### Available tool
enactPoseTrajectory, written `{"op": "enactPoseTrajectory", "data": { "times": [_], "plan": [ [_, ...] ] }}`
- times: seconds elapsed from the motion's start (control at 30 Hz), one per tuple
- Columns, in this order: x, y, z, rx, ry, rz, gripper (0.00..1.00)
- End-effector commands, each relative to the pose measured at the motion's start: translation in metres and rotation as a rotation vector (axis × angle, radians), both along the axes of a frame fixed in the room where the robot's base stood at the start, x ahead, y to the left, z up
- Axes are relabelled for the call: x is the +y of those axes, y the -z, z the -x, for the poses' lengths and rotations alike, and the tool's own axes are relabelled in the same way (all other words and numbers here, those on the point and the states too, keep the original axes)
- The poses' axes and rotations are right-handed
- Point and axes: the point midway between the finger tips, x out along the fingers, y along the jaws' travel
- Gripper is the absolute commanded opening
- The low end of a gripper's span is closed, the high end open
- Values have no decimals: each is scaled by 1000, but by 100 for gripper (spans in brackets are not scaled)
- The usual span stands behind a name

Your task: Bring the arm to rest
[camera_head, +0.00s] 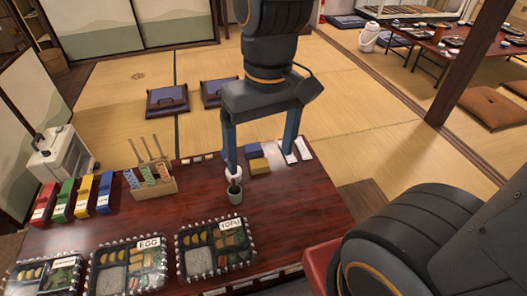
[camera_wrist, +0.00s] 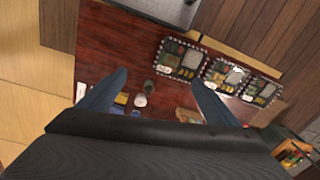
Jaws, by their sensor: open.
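My gripper (camera_head: 260,163) hangs above the dark red table (camera_head: 290,215) with its two blue fingers spread wide and nothing between them. It also shows in the wrist view (camera_wrist: 160,78), where the fingers frame a grey-green cup (camera_wrist: 148,87) and a white round item (camera_wrist: 140,100) on the table below. In the head view the cup (camera_head: 235,194) stands just below the left fingertip, and the white item (camera_head: 232,173) is partly hidden by that finger. The gripper seems to touch nothing.
Several lunch boxes, including the one labelled TOFU (camera_head: 215,247), line the near edge. A wooden holder (camera_head: 154,186), coloured boxes (camera_head: 84,196) and a white dispenser (camera_head: 60,165) stand at left. Blue and yellow blocks (camera_head: 258,164) lie behind the cup. Floor cushions (camera_head: 167,100) lie beyond.

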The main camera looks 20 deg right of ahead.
Motion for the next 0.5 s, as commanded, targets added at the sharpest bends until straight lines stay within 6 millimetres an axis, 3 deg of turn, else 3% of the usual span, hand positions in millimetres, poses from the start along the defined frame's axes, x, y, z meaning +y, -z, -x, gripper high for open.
{"op": "enactPoseTrajectory", "data": {
  "times": [0.13,0.5],
  "plan": [
    [0,-2,14,11,-8,0,84],
    [-1,-2,14,11,-8,0,84]
  ]
}}
